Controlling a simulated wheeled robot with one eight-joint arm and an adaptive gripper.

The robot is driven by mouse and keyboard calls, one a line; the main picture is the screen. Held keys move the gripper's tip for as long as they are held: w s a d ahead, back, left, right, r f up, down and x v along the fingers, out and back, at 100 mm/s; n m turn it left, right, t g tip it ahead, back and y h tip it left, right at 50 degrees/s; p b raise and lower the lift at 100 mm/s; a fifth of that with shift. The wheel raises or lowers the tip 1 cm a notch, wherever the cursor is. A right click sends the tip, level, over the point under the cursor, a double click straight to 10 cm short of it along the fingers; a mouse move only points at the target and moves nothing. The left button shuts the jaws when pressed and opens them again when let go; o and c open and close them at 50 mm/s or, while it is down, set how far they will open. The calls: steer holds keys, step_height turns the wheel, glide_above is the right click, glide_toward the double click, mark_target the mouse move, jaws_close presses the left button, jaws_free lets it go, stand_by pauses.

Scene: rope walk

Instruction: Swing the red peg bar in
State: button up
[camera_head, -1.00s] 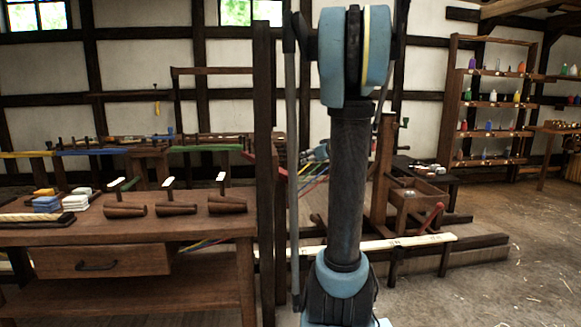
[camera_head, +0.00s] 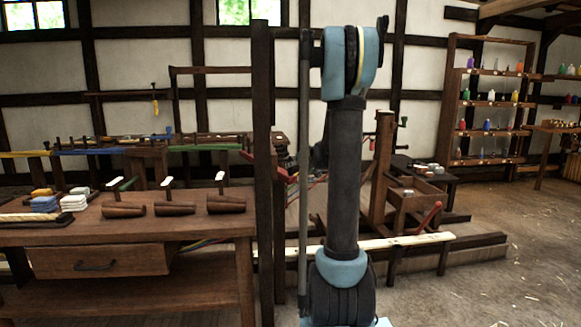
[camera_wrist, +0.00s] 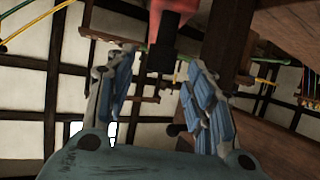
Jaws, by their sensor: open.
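The red peg bar (camera_head: 247,157) shows at the dark post in the head view, partly hidden by the post. In the wrist view a red piece (camera_wrist: 176,12), which looks like this bar, comes in from the top edge. A dark block (camera_wrist: 162,50) hangs from it, in line with the gap between my fingers. My gripper (camera_wrist: 158,68) is open, with one blue-padded finger on each side of that gap. I cannot tell whether either finger touches the block. In the head view my arm and the post mostly hide the gripper.
A tall dark post (camera_head: 262,200) stands just left of my arm. A workbench (camera_head: 125,227) with wooden cones is at the left. A wooden frame with a box (camera_head: 405,205) and a long pale beam (camera_head: 400,242) are at the right. The floor at the far right is mostly clear.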

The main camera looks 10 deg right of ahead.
steer(key=shift+x, duration=2.3)
jaws_close()
